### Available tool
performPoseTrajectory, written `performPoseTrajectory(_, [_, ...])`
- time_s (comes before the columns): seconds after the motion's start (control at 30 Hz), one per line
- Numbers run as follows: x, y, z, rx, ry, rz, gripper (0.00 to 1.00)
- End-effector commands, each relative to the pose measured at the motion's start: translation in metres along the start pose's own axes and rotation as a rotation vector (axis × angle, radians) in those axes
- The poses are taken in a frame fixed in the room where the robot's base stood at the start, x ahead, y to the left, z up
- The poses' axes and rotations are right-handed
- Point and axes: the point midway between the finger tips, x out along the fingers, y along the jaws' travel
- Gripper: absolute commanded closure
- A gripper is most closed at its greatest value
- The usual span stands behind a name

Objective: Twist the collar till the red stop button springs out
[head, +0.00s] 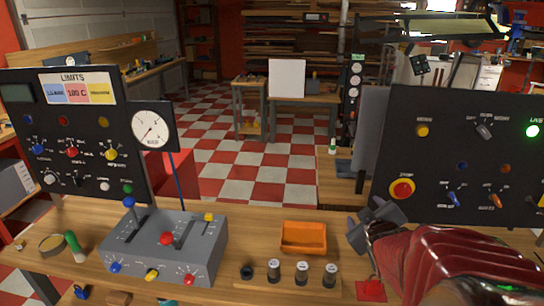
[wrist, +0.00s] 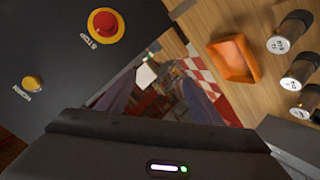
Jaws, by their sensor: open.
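The red stop button (head: 402,188) sits inside a yellow collar (head: 391,190) on the dark right-hand panel, under a STOP label. In the wrist view the red button (wrist: 103,25) and its yellow collar (wrist: 92,29) show at the upper left, with the panel tilted. Whether the button is in or out cannot be told. My gripper (head: 366,222) is open, to the lower left of the button in the head view and apart from it. In the wrist view my gripper (wrist: 155,98) has its two fingers spread with nothing between them.
The right panel (head: 440,140) also carries a yellow button (head: 422,130), knobs, toggles and a lit green lamp (head: 532,131). An orange tray (head: 303,237) and several dark capped cylinders (head: 302,273) stand on the bench. A grey lever box (head: 165,245) is at left.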

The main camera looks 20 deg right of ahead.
Motion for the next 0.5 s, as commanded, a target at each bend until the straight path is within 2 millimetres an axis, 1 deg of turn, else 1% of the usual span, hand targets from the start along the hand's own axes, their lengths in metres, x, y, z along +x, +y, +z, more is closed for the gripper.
performPoseTrajectory(0.03, [0.005,0.009,0.013,-0.016,0.007,0.019,0.40])
performPoseTrajectory(0.23, [0.016,0.038,0.046,-0.097,0.085,0.097,0.40])
performPoseTrajectory(0.37, [0.016,0.054,0.068,-0.141,0.139,0.145,0.40])
performPoseTrajectory(0.5, [0.010,0.068,0.092,-0.177,0.198,0.200,0.40])
